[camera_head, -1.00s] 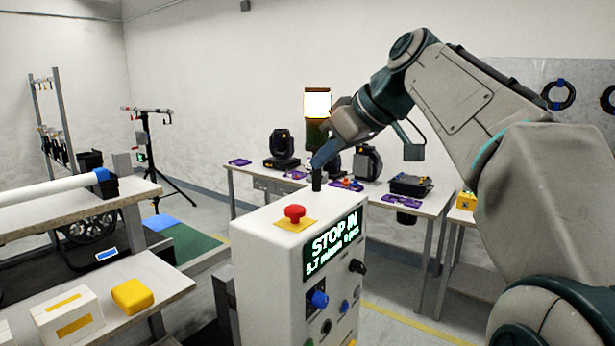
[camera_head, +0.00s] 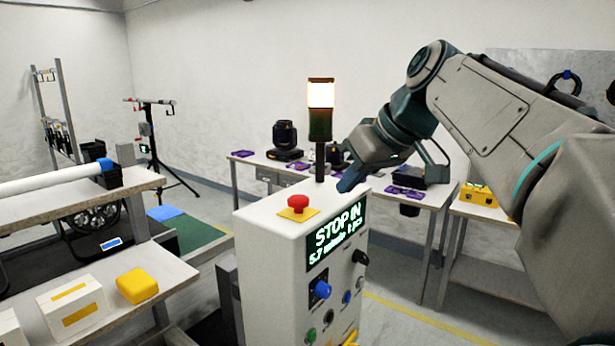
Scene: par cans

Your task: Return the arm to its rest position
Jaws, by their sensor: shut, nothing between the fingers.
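My arm reaches in from the right side of the head view, bent at a high elbow. My gripper (camera_head: 350,184) points down and to the left, shut and empty, close to the right rear of the control box top. The white control box (camera_head: 272,262) stands in the middle with a red mushroom button (camera_head: 298,202) on a yellow plate. My gripper is to the right of the button and apart from it. Whether the fingertips touch the box top, I cannot tell.
A lit signal tower (camera_head: 320,120) rises behind the box, left of my gripper. A table with a moving-head lamp (camera_head: 286,140) stands behind. Shelves with a white tube (camera_head: 50,182) and a yellow case (camera_head: 137,285) are at left. Open air lies above the box's left side.

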